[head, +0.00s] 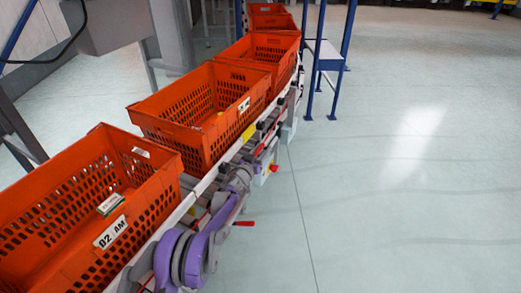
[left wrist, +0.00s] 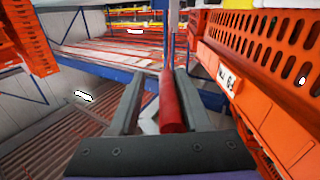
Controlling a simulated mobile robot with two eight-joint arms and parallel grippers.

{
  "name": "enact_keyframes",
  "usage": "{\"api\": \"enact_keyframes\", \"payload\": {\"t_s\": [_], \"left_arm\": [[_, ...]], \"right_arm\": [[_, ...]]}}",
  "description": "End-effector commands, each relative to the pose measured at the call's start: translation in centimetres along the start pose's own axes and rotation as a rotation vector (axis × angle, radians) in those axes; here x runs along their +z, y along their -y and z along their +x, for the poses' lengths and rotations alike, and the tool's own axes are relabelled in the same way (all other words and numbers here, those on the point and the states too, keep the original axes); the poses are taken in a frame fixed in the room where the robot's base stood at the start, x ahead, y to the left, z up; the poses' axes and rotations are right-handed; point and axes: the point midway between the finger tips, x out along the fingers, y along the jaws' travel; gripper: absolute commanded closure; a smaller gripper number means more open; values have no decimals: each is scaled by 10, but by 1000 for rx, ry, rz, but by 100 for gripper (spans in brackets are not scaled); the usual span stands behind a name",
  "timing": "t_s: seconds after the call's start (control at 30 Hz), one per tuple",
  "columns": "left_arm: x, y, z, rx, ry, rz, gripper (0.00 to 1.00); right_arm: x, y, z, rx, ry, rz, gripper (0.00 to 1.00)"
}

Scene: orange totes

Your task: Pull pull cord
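In the left wrist view a red cylinder (left wrist: 171,105), which looks like the handle of the pull cord, stands upright between the fingers of my left gripper (left wrist: 160,78). The two fingers are apart. The cylinder is close to the right finger, with a gap to the left one; I cannot tell whether it touches. In the head view my left arm reaches along the conveyor, and its gripper (head: 268,143) is small and hard to make out beside the totes. The cord itself cannot be made out there. My right gripper is not in view.
Orange totes, including the nearest one (head: 72,205) and the one behind it (head: 205,108), stand in a row on the conveyor close to my left arm. The floor (head: 400,200) to the right is clear.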

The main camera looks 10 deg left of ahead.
Motion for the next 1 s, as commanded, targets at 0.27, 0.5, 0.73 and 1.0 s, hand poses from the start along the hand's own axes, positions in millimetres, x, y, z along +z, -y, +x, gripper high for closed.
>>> {"api": "enact_keyframes", "payload": {"t_s": [0.27,0.5,0.73,1.0], "left_arm": [[0,-5,1,8,-2,-1,45],[-1,-4,-12,8,-2,-1,45],[-2,-3,-59,6,-2,-1,45],[-1,-2,-101,6,-2,-1,45]], "right_arm": [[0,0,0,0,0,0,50],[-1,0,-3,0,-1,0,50],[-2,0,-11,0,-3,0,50],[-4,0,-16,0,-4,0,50]]}}
